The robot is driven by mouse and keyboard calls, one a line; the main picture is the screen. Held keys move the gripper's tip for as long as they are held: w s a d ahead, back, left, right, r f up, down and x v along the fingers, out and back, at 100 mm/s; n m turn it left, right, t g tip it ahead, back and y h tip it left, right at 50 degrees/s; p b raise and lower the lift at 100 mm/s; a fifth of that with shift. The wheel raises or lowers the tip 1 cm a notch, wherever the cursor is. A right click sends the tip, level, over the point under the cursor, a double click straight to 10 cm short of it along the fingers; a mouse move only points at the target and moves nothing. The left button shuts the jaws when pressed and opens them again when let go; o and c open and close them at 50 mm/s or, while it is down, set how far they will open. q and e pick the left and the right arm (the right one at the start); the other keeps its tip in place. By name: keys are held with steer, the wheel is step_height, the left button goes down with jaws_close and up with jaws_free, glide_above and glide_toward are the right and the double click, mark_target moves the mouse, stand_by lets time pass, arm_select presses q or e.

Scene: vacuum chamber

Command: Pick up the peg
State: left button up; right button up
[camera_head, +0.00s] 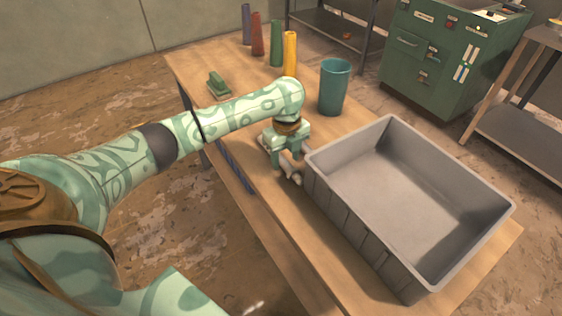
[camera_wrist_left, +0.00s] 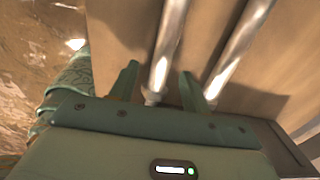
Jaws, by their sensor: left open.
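My left gripper (camera_head: 288,168) is over the table beside the left wall of the grey bin, pointing down. In the left wrist view its two fingers (camera_wrist_left: 160,72) are open. One shiny metal rod (camera_wrist_left: 168,45), which looks like the peg, runs between the fingers, with its near end close to the gripper body. I see no finger pressed against it. A second similar rod (camera_wrist_left: 238,45) lies to the right, outside the right finger. In the head view, the gripper hides most of the rods. My right gripper is not in view.
A grey bin (camera_head: 345,222), empty, fills the right of the wooden table (camera_head: 232,122). A teal cup (camera_head: 334,88) stands behind it. A small green object (camera_head: 219,85) and several coloured tapered pieces, including a yellow one (camera_head: 290,54), stand farther back.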

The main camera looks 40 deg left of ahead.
arm_select(q)
step_height(320, 180, down, 2)
steer(key=shift+w+f+b, duration=0.1)
steer(key=shift+f+b, duration=0.1)
steer(key=shift+b, duration=0.15)
steer(key=shift+r, duration=0.2)
jaws_close()
